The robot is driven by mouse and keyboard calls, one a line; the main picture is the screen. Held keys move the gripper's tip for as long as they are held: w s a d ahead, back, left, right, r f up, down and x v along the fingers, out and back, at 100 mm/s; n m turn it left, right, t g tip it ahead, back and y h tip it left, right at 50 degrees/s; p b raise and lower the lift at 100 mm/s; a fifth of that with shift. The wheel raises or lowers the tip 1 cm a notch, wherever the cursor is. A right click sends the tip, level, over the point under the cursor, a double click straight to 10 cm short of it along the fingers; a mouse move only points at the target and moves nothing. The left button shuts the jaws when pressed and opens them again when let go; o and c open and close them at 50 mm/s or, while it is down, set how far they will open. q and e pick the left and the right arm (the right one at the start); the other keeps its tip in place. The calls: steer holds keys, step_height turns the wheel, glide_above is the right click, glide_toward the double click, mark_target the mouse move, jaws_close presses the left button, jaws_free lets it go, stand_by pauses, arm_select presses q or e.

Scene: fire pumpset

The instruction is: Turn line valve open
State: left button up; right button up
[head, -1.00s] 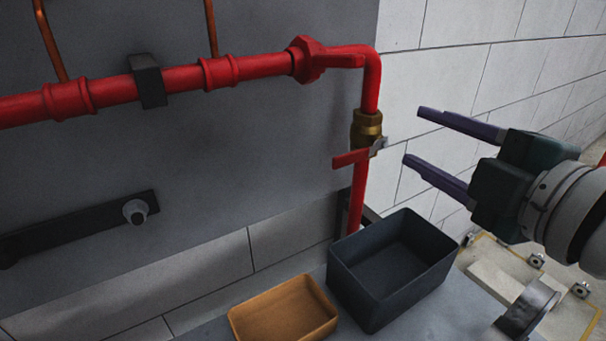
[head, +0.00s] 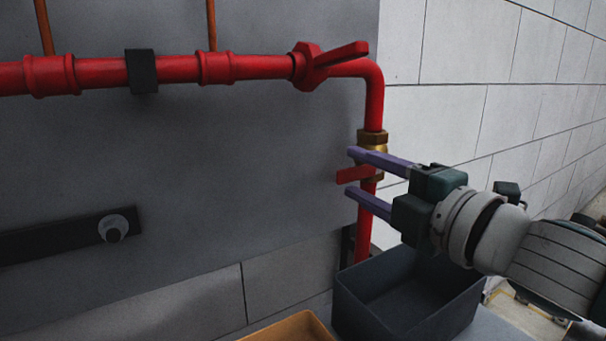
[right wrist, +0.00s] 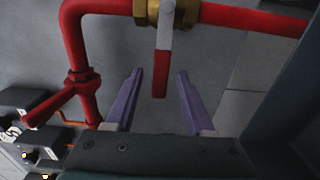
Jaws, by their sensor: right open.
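The line valve has a brass body (head: 373,139) on the vertical red pipe, with a red lever handle (head: 354,174) that sticks out to the left across the pipe. My right gripper (head: 350,173) is open, with one purple finger above the lever and one below it in the head view. In the right wrist view the red lever end (right wrist: 160,76) lies between the two open fingers (right wrist: 158,84), apart from both. The brass body (right wrist: 150,12) shows at the top there. My left gripper is not in view.
A second red handle (head: 342,54) sits on the horizontal red pipe (head: 262,67) above. A dark open bin (head: 360,311) stands below the valve, beside an orange tray (head: 290,329). A grey panel (head: 220,170) lies behind the pipes.

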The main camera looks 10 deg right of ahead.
steer(key=shift+x, duration=0.85)
jaws_close()
stand_by(0.9)
